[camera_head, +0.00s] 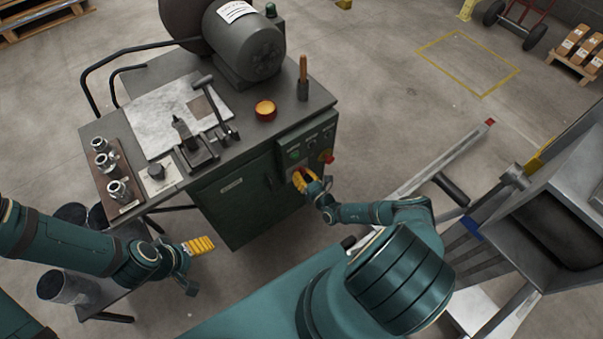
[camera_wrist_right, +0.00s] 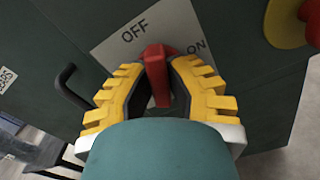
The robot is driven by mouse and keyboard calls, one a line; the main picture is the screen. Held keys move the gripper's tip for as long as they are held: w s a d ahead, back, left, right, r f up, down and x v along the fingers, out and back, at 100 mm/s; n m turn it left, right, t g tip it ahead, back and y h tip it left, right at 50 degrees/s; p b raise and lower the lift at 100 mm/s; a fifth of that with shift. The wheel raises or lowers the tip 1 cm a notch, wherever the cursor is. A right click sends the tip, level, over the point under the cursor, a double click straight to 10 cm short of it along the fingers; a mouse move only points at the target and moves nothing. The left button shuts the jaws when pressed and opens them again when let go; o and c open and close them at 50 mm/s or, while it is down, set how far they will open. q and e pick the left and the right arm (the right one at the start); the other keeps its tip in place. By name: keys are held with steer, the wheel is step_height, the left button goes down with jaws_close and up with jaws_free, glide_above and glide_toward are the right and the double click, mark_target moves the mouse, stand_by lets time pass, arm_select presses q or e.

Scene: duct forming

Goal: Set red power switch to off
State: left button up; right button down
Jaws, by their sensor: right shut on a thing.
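The red power switch (camera_wrist_right: 156,72) is a red handle on a light plate (camera_wrist_right: 120,40) marked OFF at upper left and ON at right. In the right wrist view the handle stands nearly upright in the picture, between the two labels. My right gripper (camera_wrist_right: 158,85) has its yellow ridged fingers on both sides of the handle, shut on it. In the head view my right gripper (camera_head: 303,180) is at the front panel of the green cabinet (camera_head: 240,200) and hides most of the switch. My left gripper (camera_head: 200,245) is in front of the cabinet, away from the switch; its jaw state is unclear.
A red emergency button on a yellow base (camera_head: 327,157) sits right of the switch; it also shows in the right wrist view (camera_wrist_right: 290,22). A black door handle (camera_wrist_right: 72,88) is to the left. Tools and metal fittings (camera_head: 118,190) stand on the bench top.

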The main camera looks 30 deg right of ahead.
steer(key=shift+r+n+p, duration=0.1)
steer(key=shift+n+p, duration=0.55)
steer(key=shift+n, duration=1.55)
steer(key=c, duration=0.9)
jaws_free()
steer(key=shift+c, duration=0.2)
steer(key=s+d, duration=0.1)
steer(key=s, duration=1.1)
steer(key=shift+w+a, duration=0.1)
